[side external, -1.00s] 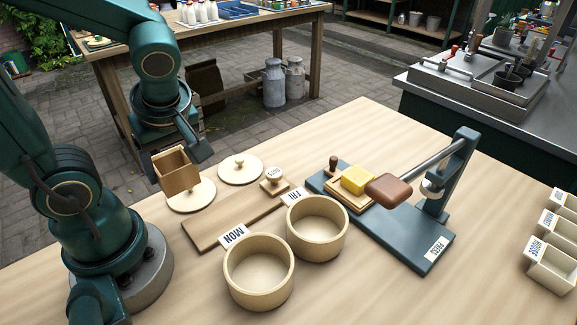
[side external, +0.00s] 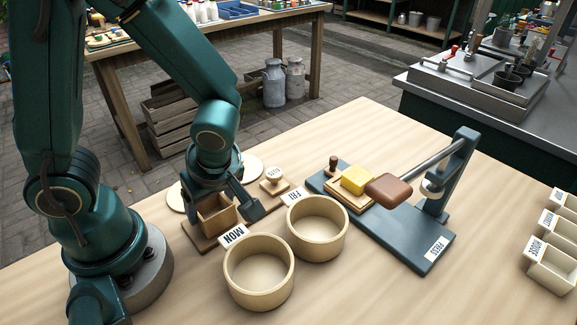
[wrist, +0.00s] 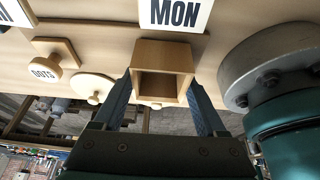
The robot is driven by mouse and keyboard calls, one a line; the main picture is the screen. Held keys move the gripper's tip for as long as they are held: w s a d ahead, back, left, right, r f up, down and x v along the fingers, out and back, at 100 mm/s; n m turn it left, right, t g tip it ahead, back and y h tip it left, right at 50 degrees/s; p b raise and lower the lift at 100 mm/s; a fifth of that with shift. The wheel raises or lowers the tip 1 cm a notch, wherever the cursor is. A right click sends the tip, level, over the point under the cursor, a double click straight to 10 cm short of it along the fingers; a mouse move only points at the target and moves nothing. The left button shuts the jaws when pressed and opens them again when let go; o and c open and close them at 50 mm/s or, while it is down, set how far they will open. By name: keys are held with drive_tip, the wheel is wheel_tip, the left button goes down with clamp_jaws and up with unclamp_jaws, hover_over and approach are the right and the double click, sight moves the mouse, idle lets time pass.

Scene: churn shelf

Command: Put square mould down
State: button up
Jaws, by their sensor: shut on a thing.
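The square mould is an open wooden box (side external: 216,217). In the side view it is at the left part of a flat wooden board (side external: 198,240), just left of the MON sign (side external: 233,235). My gripper (side external: 232,204) is shut on the mould, with one finger showing on its right side. In the wrist view the mould (wrist: 163,72) sits between both fingers with its hollow facing the camera. I cannot tell whether its underside touches the board.
Two round tubs, MON (side external: 259,272) and FRI (side external: 317,228), stand right of the mould. Round lids (side external: 247,168) lie behind. The press (side external: 400,225) with yellow butter (side external: 357,180) is farther right.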

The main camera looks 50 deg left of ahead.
drive_tip(key=shift+f, duration=0.1)
drive_tip(key=o, duration=1.4)
drive_tip(key=shift+f, duration=0.1)
drive_tip(key=d+r+m+t+h, duration=0.1)
drive_tip(key=r+m+t, duration=0.1)
drive_tip(key=r+m, duration=0.2)
drive_tip(key=d+r+m+t+h, duration=0.1)
drive_tip(key=r+m+h, duration=0.1)
drive_tip(key=r+m, duration=0.3)
drive_tip(key=d+r+m+t+h, duration=0.1)
drive_tip(key=r+m, duration=0.3)
drive_tip(key=m, duration=0.5)
drive_tip(key=shift+s+d+r+t, duration=0.2)
drive_tip(key=shift+d+r+t, duration=0.1)
drive_tip(key=shift+t, duration=0.5)
